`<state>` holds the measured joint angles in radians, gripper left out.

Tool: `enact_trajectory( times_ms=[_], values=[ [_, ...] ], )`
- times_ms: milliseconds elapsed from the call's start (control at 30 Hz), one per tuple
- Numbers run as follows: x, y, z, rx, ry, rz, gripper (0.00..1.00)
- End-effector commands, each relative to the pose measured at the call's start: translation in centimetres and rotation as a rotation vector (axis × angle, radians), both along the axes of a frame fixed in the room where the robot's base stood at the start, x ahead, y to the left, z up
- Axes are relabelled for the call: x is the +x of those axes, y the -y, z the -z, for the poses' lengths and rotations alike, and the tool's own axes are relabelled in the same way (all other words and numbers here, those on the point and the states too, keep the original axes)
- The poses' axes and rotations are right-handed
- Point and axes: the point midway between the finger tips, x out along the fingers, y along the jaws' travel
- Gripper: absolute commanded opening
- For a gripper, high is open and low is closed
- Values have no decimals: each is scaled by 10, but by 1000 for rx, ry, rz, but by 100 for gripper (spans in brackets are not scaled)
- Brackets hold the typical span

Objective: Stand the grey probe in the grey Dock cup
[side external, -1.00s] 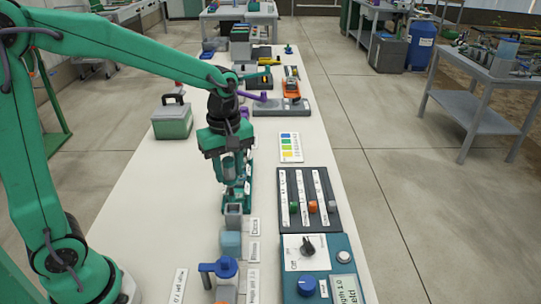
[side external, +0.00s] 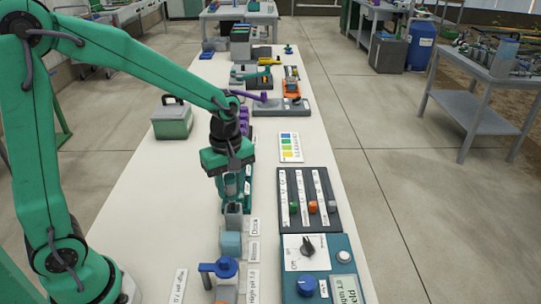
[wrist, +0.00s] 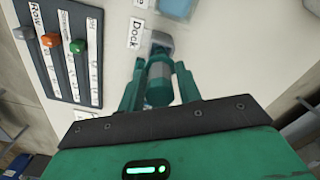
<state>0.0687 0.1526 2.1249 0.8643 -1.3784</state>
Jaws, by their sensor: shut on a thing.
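My gripper (side external: 232,190) is shut on the grey probe, with its fingers pointing down. In the wrist view the grey probe (wrist: 158,88) sits between the two green fingers (wrist: 158,95). The grey Dock cup (side external: 234,218) stands on the white bench, beside the "Dock" label (side external: 255,227). It shows in the wrist view (wrist: 162,42) just past the probe's far end. The probe's lower end is at the cup's mouth in the side view. The fingers hide part of it, and I cannot tell how far it is inside.
A dark slider panel (side external: 308,200) and a teal control box (side external: 320,270) lie to the right. A green case (side external: 172,121) stands at left; the bench around it is clear.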

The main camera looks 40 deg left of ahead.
Motion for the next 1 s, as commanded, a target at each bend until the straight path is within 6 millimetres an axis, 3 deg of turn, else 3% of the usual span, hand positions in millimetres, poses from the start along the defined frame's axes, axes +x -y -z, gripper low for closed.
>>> enact_trajectory(
  times_ms=[500, 1000],
  values=[
    [0, 0, 33, 1, -2, 0, 9],
    [0, 0, 39, 0, 1, 0, 9]
  ],
)
